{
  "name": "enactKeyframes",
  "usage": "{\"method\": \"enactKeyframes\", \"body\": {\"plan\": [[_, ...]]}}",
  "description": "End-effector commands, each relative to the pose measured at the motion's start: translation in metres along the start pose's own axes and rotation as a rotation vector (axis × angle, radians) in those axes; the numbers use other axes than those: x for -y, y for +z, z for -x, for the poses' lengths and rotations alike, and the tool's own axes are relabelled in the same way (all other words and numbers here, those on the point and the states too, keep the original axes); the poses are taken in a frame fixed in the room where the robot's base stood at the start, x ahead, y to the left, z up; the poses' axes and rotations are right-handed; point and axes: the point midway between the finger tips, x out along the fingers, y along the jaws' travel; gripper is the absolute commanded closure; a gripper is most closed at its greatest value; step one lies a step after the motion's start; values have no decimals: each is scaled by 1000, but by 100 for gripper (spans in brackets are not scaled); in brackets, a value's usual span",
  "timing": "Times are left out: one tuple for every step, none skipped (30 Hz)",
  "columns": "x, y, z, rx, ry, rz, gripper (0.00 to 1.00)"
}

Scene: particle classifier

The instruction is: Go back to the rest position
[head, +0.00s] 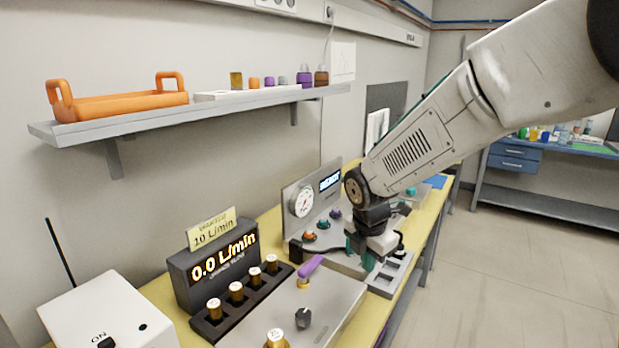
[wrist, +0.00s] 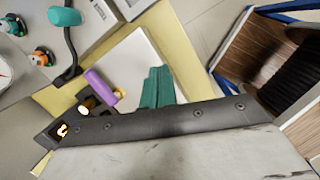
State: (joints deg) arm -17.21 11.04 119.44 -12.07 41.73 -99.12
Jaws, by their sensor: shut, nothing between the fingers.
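My gripper (head: 368,262) hangs at the end of my arm, above the bench beside the gauge panel. Its teal fingers point down and are shut with nothing between them. Part of the gripper is hidden behind its own dark wrist in the head view. In the wrist view the teal fingers (wrist: 158,87) sit close together over a pale plate. A purple handle (head: 311,266) stands to the left of the gripper; it also shows in the wrist view (wrist: 101,86), left of the fingers and apart from them.
A flow display (head: 222,257) reads 0.0 L/min behind a dark block with several brass-coloured caps. A panel with a gauge (head: 302,202) and knobs stands behind my gripper. A grey slotted rack (head: 391,275) is close to it. A shelf (head: 80,129) with an orange tray is above. Floor at right is clear.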

Motion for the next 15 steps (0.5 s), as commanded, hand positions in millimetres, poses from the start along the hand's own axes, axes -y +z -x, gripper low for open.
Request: {"method": "enactKeyframes", "body": {"plan": [[17, -1, 9, -8, -24, -147, 100], [28, -2, 14, -12, -42, -246, 100], [43, -2, 22, -15, -65, -380, 100], [55, -3, 28, -17, -82, -481, 100], [67, -4, 34, -17, -97, -582, 100], [83, -6, 43, -15, -119, -718, 100], [96, -6, 50, -13, -134, -822, 100], [109, -8, 57, -10, -150, -925, 100], [127, -10, 67, -5, -169, -1062, 100], [140, -12, 74, 0, -183, -1167, 100], [154, -14, 81, 4, -196, -1273, 100], [172, -18, 90, 11, -211, -1403, 100], [186, -20, 96, 16, -223, -1497, 100], [198, -24, 102, 20, -233, -1585, 100], [214, -28, 109, 26, -243, -1695, 100]]}}
